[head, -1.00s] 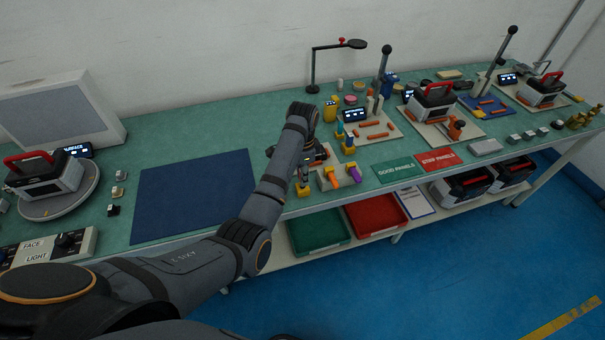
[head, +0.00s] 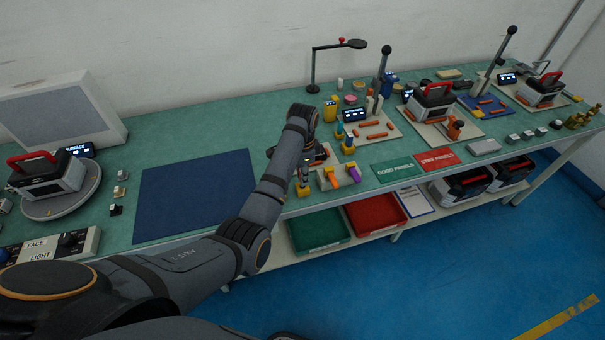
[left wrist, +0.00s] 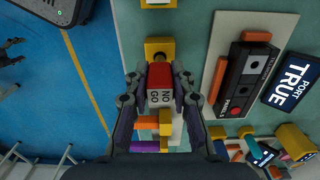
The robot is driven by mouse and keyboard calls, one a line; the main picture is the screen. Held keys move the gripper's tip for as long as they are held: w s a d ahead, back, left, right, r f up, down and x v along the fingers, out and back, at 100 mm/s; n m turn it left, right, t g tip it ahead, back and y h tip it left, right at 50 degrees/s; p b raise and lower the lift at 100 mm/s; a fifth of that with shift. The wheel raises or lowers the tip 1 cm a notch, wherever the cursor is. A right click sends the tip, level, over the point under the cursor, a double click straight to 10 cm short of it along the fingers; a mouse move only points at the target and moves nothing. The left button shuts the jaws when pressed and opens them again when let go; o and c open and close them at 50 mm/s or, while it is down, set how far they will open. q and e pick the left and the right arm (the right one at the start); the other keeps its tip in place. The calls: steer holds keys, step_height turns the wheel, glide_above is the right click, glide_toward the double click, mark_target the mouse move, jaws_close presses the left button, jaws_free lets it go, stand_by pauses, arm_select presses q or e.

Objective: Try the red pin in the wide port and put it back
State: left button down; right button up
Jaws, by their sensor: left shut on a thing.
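My left gripper (left wrist: 160,92) is shut on the red pin (left wrist: 160,75), a piece with a red end and a white face marked "NO GO". A yellow block (left wrist: 161,47) shows just beyond the pin's red end; I cannot tell if they touch. To the right in the wrist view a dark panel with ports (left wrist: 246,79) lies on a pale board, beside a screen reading "PORT TRUE" (left wrist: 291,82). I cannot tell which port is the wide one. My right gripper is not in view.
Orange (head: 332,178) and purple (head: 354,175) pieces stand close to the gripper. Yellow-based posts (head: 348,146) stand behind them. A blue mat (head: 195,195) lies clear to the left. Green (head: 318,230) and red (head: 375,214) bins sit on the shelf below.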

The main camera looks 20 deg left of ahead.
arm_select(q)
steer(key=shift+p, duration=0.65)
stand_by(0.9)
steer(key=shift+f+b, duration=0.4)
steer(key=shift+f, duration=0.9)
stand_by(2.0)
stand_by(0.9)
steer(key=c, duration=1.1)
jaws_free()
steer(key=shift+o, duration=0.2)
step_height(320, 180, up, 8)
steer(key=shift+f, duration=0.25)
